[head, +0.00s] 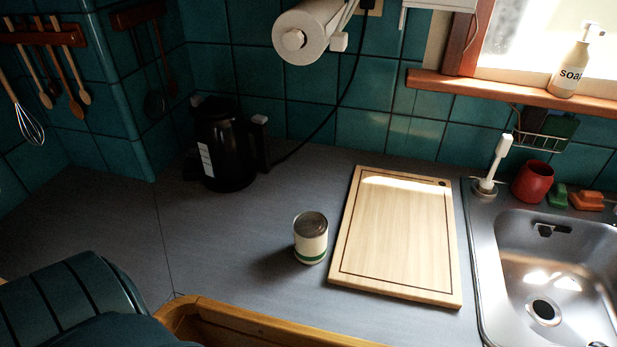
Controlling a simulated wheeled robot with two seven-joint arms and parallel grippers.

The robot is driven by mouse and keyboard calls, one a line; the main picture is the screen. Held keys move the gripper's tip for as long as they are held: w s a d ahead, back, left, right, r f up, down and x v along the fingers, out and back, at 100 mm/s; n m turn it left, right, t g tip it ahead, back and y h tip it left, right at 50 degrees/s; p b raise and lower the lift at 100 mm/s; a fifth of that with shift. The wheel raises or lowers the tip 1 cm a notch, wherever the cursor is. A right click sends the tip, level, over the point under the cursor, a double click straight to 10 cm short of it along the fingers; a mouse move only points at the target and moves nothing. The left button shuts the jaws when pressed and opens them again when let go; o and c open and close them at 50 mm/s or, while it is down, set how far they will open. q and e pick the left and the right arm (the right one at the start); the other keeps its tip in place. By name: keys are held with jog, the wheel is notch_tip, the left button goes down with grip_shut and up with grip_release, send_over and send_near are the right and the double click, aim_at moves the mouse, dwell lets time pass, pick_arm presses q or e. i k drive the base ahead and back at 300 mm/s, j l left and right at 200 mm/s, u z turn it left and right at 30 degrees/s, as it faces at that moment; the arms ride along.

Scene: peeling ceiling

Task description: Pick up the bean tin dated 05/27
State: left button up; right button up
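One tin (311,240) stands upright on the grey counter, just left of the cutting board. It has a metal top, a pale cream label and a green band near its base. No date can be read on it from here. Neither of my grippers shows in the head view.
A wooden cutting board (397,240) lies right of the tin, with a steel sink (490,260) beyond it. A black kettle (226,150) stands at the back left, its cord running up the wall. A wooden-edged object (230,322) fills the bottom. Counter left of the tin is clear.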

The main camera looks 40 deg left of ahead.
aim_at(310, 228)
jog(key=u, duration=1.1)
